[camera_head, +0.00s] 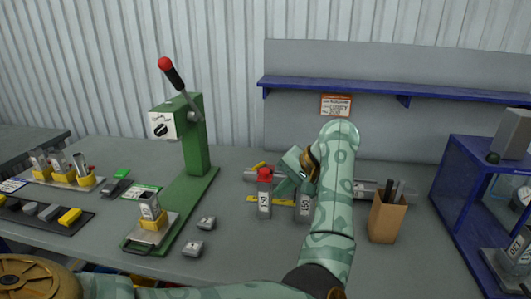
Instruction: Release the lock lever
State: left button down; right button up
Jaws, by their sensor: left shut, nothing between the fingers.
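A green press (196,150) stands left of the middle, with a long lever (178,82) tipped by a red ball and raised up to the left. On its head is a white plate (155,119) with a black turning handle (161,130), set at a slant; the lettering is too small to read. I cannot tell which of these is the lock lever. My left gripper (283,186) is shut and empty. My right gripper is not in view.
A tray fixture (152,228) with a yellow-based part sits on the press base. Two small grey weights (206,223) lie right of it. Yellow-based parts (62,176) stand at left. A brown pen box (385,222) and a blue rack (455,205) are at right.

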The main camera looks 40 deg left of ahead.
aim_at(263, 164)
jog(key=i+j, duration=0.7)
